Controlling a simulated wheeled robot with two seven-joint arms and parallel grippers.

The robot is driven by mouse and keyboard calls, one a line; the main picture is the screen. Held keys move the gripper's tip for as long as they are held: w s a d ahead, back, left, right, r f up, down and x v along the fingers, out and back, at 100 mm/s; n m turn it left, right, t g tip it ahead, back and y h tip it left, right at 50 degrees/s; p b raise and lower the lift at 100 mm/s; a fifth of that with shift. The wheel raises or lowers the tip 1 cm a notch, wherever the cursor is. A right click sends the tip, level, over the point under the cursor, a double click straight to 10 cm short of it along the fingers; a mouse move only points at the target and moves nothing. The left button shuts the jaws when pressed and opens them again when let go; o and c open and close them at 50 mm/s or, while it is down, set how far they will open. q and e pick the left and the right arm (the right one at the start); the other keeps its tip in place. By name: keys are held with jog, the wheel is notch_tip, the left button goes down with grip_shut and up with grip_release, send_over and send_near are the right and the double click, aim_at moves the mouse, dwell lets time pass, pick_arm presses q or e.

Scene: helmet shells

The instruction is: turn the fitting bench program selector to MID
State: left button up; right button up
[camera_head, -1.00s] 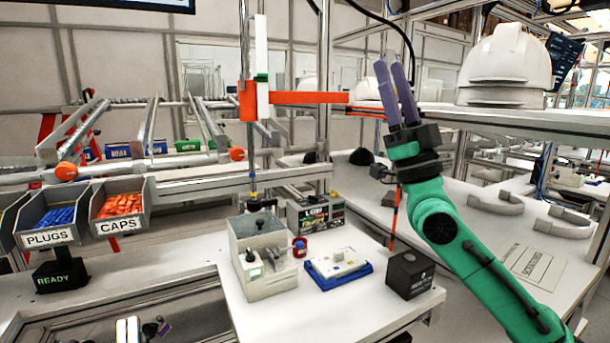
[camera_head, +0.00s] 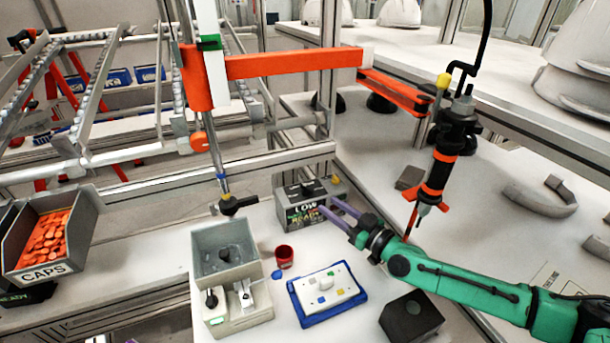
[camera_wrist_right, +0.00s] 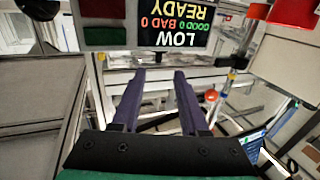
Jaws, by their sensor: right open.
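The fitting bench control box (camera_head: 296,214) stands at the back of the white bench, and its display reads LOW and READY. In the right wrist view the display (camera_wrist_right: 178,30) is upside down and reads LOW, GOOD 0, BAD 0, READY, beside a red and a green patch. I cannot clearly make out a selector knob on the box; a small yellow part (camera_head: 336,180) shows at its right end. My right gripper (camera_head: 325,206) is open and empty, with its purple fingers pointing at the box's front right; contact cannot be told. It also shows in the wrist view (camera_wrist_right: 160,76).
A grey fixture (camera_head: 233,300) with a black knob, a red cup (camera_head: 285,257) and a blue-edged tray (camera_head: 293,306) stand in front. A dark block (camera_head: 411,316) is below my right arm. A hanging screwdriver (camera_head: 440,165) and an orange arm (camera_head: 290,63) are overhead.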

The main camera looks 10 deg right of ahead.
aim_at(301, 185)
jog(key=x, duration=1.2)
jog(key=shift+w+d+f, duration=0.1)
jog(key=shift+w, duration=0.15)
jog(key=shift+a, duration=0.25)
jog(key=shift+w+d, duration=0.1)
jog(key=shift+c, duration=0.9)
grip_shut()
